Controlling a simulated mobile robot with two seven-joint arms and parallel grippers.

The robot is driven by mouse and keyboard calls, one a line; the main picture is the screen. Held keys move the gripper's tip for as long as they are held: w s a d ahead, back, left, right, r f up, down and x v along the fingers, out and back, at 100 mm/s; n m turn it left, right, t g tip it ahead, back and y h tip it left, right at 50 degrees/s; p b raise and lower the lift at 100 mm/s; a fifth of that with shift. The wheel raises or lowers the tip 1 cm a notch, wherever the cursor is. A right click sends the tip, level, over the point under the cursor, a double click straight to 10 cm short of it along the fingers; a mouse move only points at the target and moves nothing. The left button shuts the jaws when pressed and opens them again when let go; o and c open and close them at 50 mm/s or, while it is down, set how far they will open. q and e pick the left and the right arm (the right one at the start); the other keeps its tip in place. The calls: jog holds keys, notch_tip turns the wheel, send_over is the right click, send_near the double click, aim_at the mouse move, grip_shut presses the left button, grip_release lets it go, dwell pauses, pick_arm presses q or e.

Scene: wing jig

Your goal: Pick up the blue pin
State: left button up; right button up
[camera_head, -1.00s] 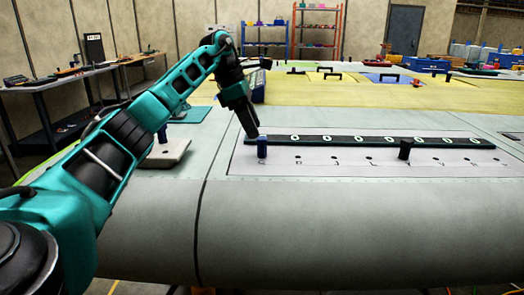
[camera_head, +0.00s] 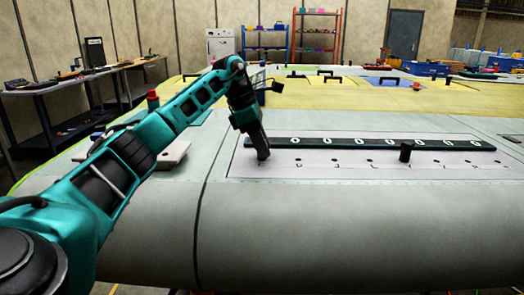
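My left gripper (camera_head: 263,155) points down at the left end of the row of small holes on the grey wing panel (camera_head: 330,172). Its fingertips are at the panel surface, just in front of the left end of the black strip (camera_head: 370,143). The blue pin is not visible now; it stood upright at this spot earlier, and the gripper covers the place. I cannot tell whether the fingers are open or closed around it. My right gripper is not in view.
A dark upright pin (camera_head: 406,151) stands on the panel further right. A light block (camera_head: 172,154) lies left of the panel, partly behind my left arm. A red-topped object (camera_head: 152,98) shows behind the arm.

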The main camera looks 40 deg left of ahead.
pick_arm(q)
jog(key=c, duration=0.5)
jog(key=shift+r, duration=0.15)
notch_tip(320, 180, up, 20)
jog(key=p, duration=0.3)
